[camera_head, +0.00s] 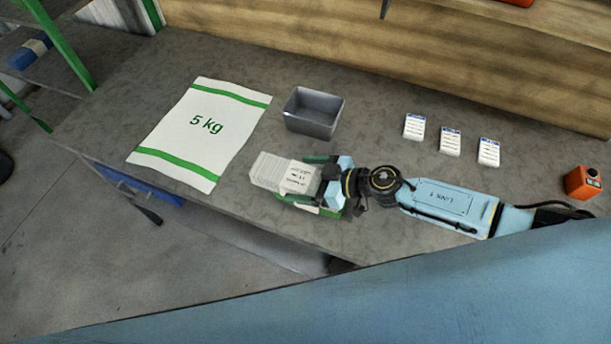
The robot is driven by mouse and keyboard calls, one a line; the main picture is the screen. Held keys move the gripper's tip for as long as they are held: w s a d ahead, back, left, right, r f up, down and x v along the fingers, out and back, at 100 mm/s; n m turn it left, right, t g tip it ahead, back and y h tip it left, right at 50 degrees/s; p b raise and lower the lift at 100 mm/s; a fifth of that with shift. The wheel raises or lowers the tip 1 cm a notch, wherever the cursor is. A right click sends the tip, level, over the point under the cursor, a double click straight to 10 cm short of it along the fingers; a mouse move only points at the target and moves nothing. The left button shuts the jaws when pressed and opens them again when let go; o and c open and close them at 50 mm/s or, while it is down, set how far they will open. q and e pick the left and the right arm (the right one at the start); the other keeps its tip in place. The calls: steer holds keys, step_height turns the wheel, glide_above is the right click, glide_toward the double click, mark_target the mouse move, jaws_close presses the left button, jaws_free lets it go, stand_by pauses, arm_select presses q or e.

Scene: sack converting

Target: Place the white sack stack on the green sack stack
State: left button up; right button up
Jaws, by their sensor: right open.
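The white sack stack (268,172) lies near the front middle of the grey workbench, with small dark print on its right part. My right gripper (312,183) reaches in from the right and is open around the right end of the white stack. Green edges (322,211) show on the far and near sides of the gripper; they may belong to the green sack stack under it, but the gripper hides most of that spot. I cannot tell whether the white stack rests on green or on the bench. My left gripper is not in view.
A large flat white sack marked 5 kg with green bands (205,125) lies left on the bench (370,95). A grey bin (314,113) stands behind the gripper. Several white cards (450,142) and an orange device (581,183) are to the right. A wooden board closes the back.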

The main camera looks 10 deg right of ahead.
steer(key=shift+r, duration=0.2)
steer(key=v, duration=1.2)
